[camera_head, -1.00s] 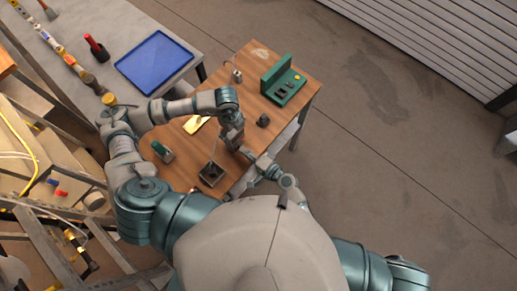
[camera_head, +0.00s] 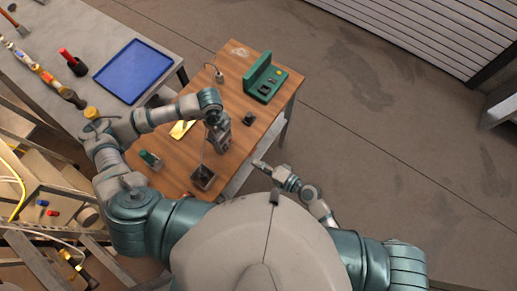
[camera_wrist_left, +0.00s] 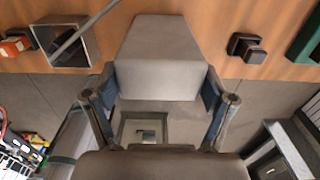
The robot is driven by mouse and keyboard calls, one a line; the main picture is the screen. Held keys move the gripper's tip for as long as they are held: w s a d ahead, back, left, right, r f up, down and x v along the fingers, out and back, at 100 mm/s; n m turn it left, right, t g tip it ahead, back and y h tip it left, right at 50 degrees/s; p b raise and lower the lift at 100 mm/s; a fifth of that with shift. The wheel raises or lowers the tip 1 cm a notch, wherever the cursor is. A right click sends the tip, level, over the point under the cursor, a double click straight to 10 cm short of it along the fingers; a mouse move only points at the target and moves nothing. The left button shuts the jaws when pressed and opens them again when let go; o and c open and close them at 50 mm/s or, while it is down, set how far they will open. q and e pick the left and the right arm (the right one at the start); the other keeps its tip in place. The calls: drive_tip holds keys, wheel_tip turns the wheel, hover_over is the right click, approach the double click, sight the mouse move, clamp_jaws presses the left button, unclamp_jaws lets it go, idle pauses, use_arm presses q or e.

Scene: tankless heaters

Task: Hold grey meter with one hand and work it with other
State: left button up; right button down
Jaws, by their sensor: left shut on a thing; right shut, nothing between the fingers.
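The grey meter (camera_wrist_left: 165,62) is a pale grey block filling the middle of the left wrist view, with a square framed panel (camera_wrist_left: 145,129) below it. My left gripper (camera_wrist_left: 160,90) has one finger on each side of the meter and is shut on it. In the head view my left gripper (camera_head: 217,126) holds the meter (camera_head: 221,142) over the wooden table's right side. My right gripper (camera_head: 260,164) is shut and empty, apart from the meter, lower right of it beyond the table's edge. The meter's front is hidden in the head view.
On the wooden table (camera_head: 233,150) stand a green device (camera_head: 262,80), a black block (camera_head: 248,118), an open dark box (camera_head: 203,178), a yellow item (camera_head: 181,130) and a green-topped item (camera_head: 150,160). A blue tray (camera_head: 133,70) lies on the grey bench. The floor at right is clear.

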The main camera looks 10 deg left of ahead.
use_arm(q)
drive_tip(key=o, duration=1.3)
drive_tip(key=shift+c, duration=0.2)
